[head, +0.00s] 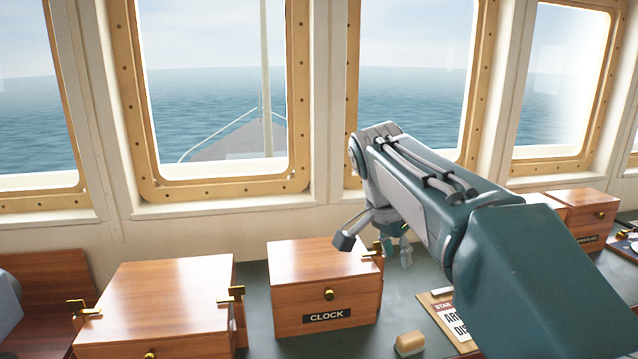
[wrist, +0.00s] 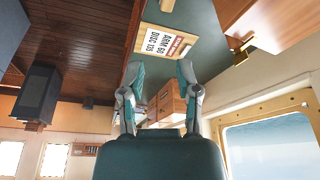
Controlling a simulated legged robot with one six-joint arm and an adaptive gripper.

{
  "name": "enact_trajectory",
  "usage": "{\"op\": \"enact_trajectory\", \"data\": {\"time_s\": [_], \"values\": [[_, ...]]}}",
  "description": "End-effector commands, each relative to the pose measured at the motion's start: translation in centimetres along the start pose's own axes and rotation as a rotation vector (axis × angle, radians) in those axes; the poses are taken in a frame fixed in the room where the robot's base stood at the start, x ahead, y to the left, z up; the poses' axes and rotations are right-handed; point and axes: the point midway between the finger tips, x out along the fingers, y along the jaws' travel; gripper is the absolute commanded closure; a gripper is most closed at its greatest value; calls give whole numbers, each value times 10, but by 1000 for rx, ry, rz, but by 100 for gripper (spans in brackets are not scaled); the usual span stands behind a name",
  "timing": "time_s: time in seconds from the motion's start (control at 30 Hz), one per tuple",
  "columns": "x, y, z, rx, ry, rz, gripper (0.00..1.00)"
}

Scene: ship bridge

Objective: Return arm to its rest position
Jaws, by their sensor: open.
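My arm (head: 430,200) reaches in from the lower right of the head view, bent at the elbow in front of the windows. My gripper (head: 402,252) hangs down at its end, just right of the clock box, partly hidden by the arm. In the wrist view my gripper (wrist: 158,80) shows two fingers spread apart with nothing between them. The fingers look clear of the counter.
A wooden box labelled CLOCK (head: 325,290) stands on the dark green counter (head: 258,300). Another wooden box (head: 160,295) is to its left, and one (head: 580,215) at the right. A small tan block (head: 410,343) and a lettered board (head: 440,305) lie in front.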

Motion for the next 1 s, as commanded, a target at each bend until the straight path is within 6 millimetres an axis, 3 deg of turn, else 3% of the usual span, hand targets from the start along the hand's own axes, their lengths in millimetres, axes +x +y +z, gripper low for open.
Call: {"op": "enact_trajectory", "data": {"time_s": [0.03,0.27,0.6,0.8,1.0], "values": [[-2,17,5,-50,-4,-24,58],[5,79,38,-317,-3,-144,58],[45,163,105,-677,78,-307,58],[75,195,139,-832,147,-367,58],[86,204,149,-880,170,-380,58]]}}
